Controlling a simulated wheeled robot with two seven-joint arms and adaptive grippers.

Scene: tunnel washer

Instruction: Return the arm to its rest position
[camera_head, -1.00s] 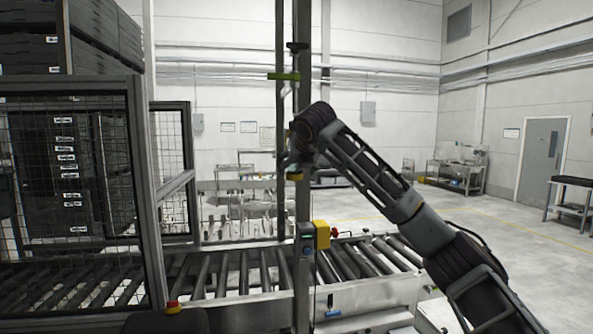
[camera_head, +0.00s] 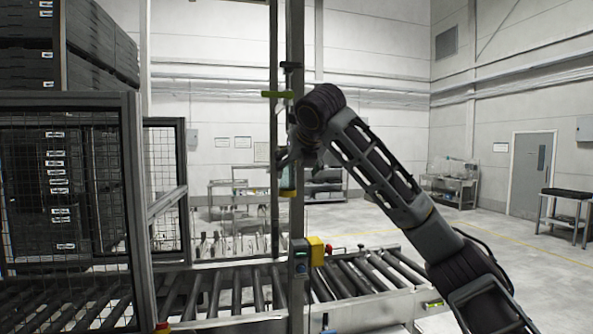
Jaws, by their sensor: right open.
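My right arm comes in from the lower right, rises to a bend near the middle of the view, and its far end turns down there. My right gripper (camera_head: 286,172) hangs below that bend, open, beside the upright metal post. It looks small, its fingers are hard to make out, and I see nothing held in it. I cannot tell how far it is from the post. My left gripper is not in view.
A roller conveyor (camera_head: 230,290) runs across the front, with a yellow control box (camera_head: 316,251) at the metal post (camera_head: 297,215). A mesh guard (camera_head: 70,215) and stacked black crates (camera_head: 95,45) fill the left. Open floor (camera_head: 480,245) lies at right, before a grey door (camera_head: 531,172).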

